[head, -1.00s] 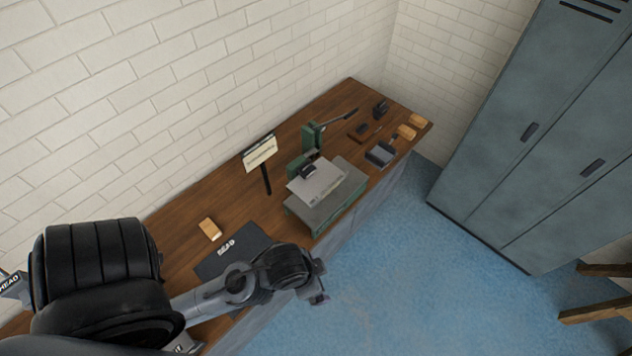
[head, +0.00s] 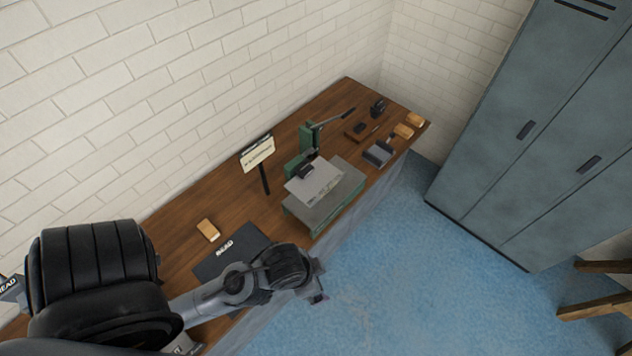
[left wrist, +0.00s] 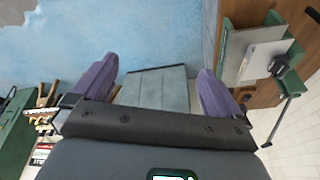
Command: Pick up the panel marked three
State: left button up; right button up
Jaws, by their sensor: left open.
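I cannot make out a panel marked three in either view. Small wooden pieces lie on the bench: one at the near end (head: 208,230) and two at the far end (head: 403,131) (head: 416,119), with no number legible on them. My left gripper (head: 317,281) hangs past the bench's front edge over the blue floor, apart from everything. In the left wrist view its two purple fingers (left wrist: 156,66) are spread wide with nothing between them. My right gripper is not in view.
The wooden bench (head: 183,222) runs along a white brick wall. Grey lockers (head: 500,150) stand at the right. The blue floor between is clear.

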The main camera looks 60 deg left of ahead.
pick_arm(q)
jog(key=c, duration=1.3)
jog(key=shift+o, duration=0.2)
